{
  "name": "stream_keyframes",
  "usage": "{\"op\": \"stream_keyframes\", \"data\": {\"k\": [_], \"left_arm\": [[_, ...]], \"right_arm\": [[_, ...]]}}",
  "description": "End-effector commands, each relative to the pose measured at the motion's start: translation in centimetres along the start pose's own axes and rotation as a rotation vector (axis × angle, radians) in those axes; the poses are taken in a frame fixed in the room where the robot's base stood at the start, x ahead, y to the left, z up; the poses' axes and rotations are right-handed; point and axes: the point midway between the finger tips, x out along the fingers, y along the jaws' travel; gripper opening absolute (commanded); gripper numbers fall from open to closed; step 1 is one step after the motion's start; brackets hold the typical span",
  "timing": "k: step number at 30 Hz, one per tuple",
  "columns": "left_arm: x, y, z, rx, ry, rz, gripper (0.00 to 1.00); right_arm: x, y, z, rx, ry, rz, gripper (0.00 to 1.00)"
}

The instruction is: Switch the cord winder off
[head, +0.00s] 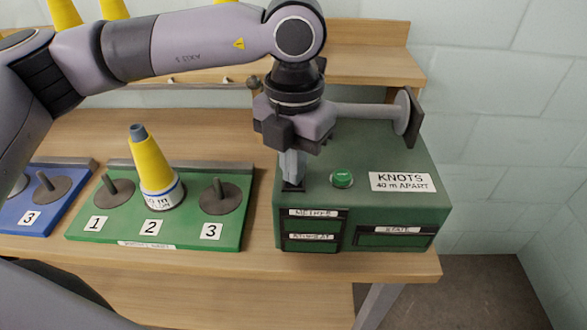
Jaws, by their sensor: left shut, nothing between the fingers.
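The cord winder (310,215) is a green box at the right end of the table. It has a round green button (342,178) on top, a label reading "KNOTS 40 m APART", and dark labelled panels on its front. A grey spindle with a disc (409,117) stands out at its upper right. My left gripper (292,185) is shut and empty, pointing down at the box's top, left of the button. I cannot tell whether its tips touch the box. My arm hides part of the winder's back left. My right gripper is not in view.
A green board (90,225) with pegs 1, 2 and 3 lies left of the winder; a yellow cone (151,165) stands on peg 2. A blue board (40,215) is farther left. More yellow cones stand on the back shelf (370,55).

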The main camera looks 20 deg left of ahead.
Motion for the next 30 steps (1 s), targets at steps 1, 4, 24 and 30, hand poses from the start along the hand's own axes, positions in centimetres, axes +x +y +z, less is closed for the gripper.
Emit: {"op": "stream_keyframes", "data": {"k": [1,4,24,30], "left_arm": [[-0.5,0.0,0.0,0.0,0.0,-0.001,0.0],[-1.4,0.0,0.0,0.0,-0.001,-0.001,0.0],[-6.7,0.0,0.0,0.001,-0.002,-0.001,0.0],[-6.7,0.0,0.0,0.001,-0.002,-0.001,0.0]], "right_arm": [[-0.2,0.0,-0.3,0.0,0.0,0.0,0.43],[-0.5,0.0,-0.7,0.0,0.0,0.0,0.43],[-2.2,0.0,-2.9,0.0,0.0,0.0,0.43],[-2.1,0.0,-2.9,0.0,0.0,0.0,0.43]]}}
